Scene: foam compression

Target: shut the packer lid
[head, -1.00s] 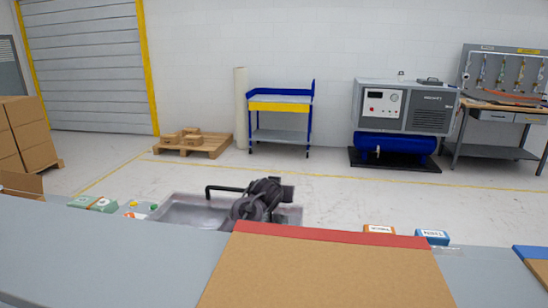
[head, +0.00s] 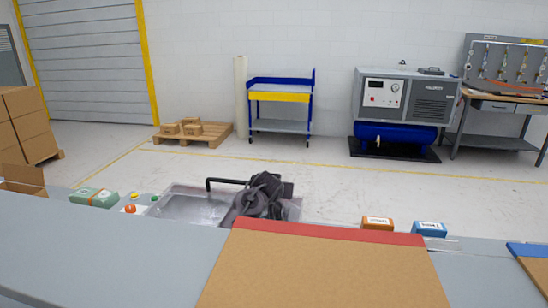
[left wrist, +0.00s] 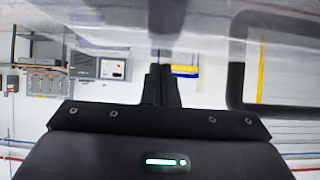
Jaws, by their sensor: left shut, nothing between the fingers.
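The packer shows in the head view as a shiny grey metal panel (head: 190,206) with a raised rim beyond the grey bench edge. A black bar handle (head: 225,181) stands at its far side. I cannot tell how far the lid is open. My dark left gripper (head: 262,195) is over the panel's right part, close to the handle, its fingers indistinct there. In the left wrist view, which is upside down, the gripper's fingers (left wrist: 160,85) are together and empty. The handle (left wrist: 236,75) is beside them, apart, and the metal surface (left wrist: 100,18) fills the top. My right gripper is out of view.
A brown board with a red edge (head: 325,232) lies on the grey bench (head: 110,245). An orange box (head: 377,223) and a blue box (head: 429,229) stand behind it. Left of the packer are a green-and-white pack (head: 93,198) and coloured buttons (head: 130,209).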

